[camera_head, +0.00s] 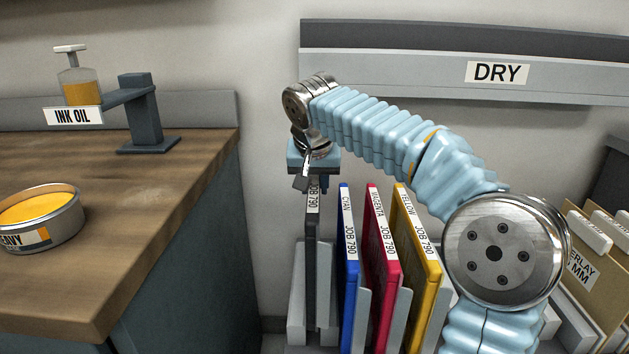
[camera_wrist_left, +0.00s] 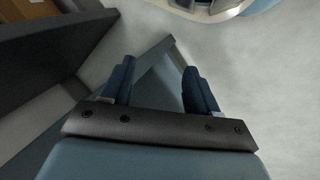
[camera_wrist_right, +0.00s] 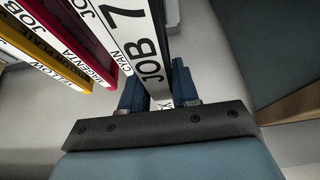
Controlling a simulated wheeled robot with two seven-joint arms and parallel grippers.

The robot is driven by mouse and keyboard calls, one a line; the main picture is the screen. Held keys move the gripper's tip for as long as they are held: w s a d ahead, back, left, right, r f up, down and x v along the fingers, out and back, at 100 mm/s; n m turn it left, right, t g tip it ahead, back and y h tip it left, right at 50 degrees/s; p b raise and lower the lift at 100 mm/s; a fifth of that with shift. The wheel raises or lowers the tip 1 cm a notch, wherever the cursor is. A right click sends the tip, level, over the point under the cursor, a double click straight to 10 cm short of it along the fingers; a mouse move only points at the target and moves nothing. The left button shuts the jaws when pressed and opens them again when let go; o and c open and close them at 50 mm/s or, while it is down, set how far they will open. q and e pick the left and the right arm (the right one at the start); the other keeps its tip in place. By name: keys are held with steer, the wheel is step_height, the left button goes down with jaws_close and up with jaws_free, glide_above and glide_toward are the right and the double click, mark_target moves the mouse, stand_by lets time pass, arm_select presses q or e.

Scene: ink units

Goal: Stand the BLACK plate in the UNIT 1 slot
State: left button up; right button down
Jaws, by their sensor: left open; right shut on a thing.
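The black plate (camera_head: 311,255) is upright at the left end of a row of plates, its white label reading JOB 790. My right gripper (camera_head: 318,184) is above it, shut on its top edge. In the right wrist view the black plate's label (camera_wrist_right: 138,45) runs up between the fingers (camera_wrist_right: 158,88). I cannot tell whether the plate's foot rests in the rack or is lifted slightly. My left gripper (camera_wrist_left: 160,85) is open and empty, with pale floor beyond it; it is outside the head view. The UNIT 1 slot is not in view.
Blue cyan (camera_head: 347,270), magenta (camera_head: 381,270) and yellow (camera_head: 417,270) plates stand just right of the black one, between grey dividers. A wooden counter (camera_head: 130,190) at left carries an ink tin (camera_head: 40,218) and INK OIL stand (camera_head: 148,115). A DRY rail (camera_head: 420,68) is behind.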

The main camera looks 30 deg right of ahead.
mark_target(314, 190)
arm_select(q)
step_height(314, 190, down, 8)
steer(key=a+b, duration=0.2)
steer(key=b, duration=0.5)
steer(key=shift+w+r, duration=0.25)
steer(key=shift+w, duration=0.15)
arm_select(e)
step_height(314, 190, down, 9)
steer(key=shift+f, duration=0.15)
arm_select(q)
steer(key=shift+f, duration=0.2)
arm_select(e)
steer(key=shift+f, duration=0.35)
steer(key=c, duration=0.8)
jaws_free()
arm_select(q)
steer(key=shift+a, duration=0.1)
arm_select(e)
steer(key=shift+o, duration=0.2)
arm_select(q)
steer(key=r+p, duration=0.1)
steer(key=d+r+p, duration=0.1)
steer(key=r, duration=0.1)
steer(key=shift+s+p, duration=0.15)
steer(key=shift+p, duration=0.15)
arm_select(e)
steer(key=v, duration=1.3)
steer(key=shift+s+r, duration=0.2)
steer(key=shift+r, duration=0.15)
steer(key=shift+r, duration=0.1)
